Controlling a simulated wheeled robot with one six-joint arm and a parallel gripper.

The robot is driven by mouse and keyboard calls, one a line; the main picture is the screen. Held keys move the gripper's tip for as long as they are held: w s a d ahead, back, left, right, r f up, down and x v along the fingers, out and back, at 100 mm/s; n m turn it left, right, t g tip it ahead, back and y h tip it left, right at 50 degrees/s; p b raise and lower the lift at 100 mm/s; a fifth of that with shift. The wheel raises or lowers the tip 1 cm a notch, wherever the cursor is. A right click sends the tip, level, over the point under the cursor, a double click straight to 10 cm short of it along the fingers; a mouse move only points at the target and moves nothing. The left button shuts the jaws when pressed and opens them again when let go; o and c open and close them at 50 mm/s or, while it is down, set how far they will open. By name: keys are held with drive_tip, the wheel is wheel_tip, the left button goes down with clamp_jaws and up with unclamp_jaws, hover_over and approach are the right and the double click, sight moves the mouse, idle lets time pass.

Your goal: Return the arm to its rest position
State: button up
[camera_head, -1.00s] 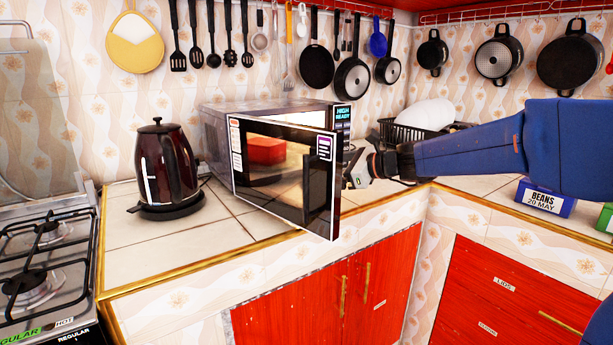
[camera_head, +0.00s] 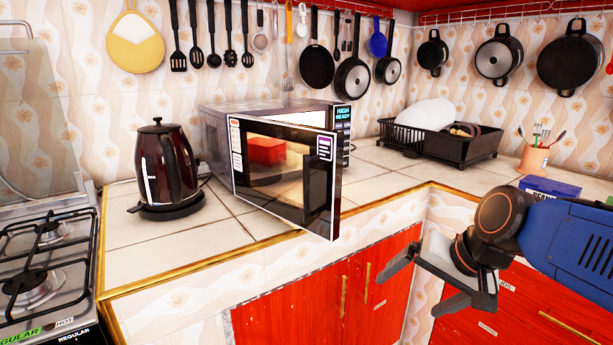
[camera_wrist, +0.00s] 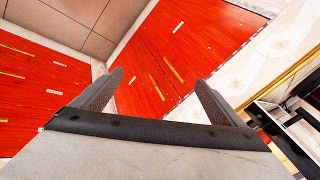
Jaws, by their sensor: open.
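My gripper (camera_head: 412,278) is in front of the red cabinets at the right of the head view, below the counter's edge. Its two fingers are spread apart with nothing between them. In the wrist view the gripper (camera_wrist: 158,92) also shows both fingers apart, with red cabinet doors beyond. My blue arm reaches in from the right edge. The microwave (camera_head: 216,130) stands on the counter with its door (camera_head: 285,175) ajar, swung toward the front. A red item (camera_head: 266,150) shows through the door's glass. The gripper is apart from the door, to its right and lower.
A dark kettle (camera_head: 166,165) stands left of the microwave, beside the gas stove (camera_head: 45,270). A black dish rack (camera_head: 480,150), a cup of utensils (camera_head: 533,158) and a blue box (camera_head: 550,187) are on the right counter. Pans and tools hang on the wall.

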drive_tip(key=s+d+f+n+h, duration=0.3)
drive_tip(key=s+d+f, duration=0.3)
drive_tip(key=s, duration=0.4)
drive_tip(key=shift+d+n+g+h, duration=0.3)
drive_tip(key=shift+d+n, duration=0.5)
drive_tip(key=shift+d, duration=0.1)
drive_tip(key=shift+f, duration=0.1)
drive_tip(key=shift+c, duration=0.6)
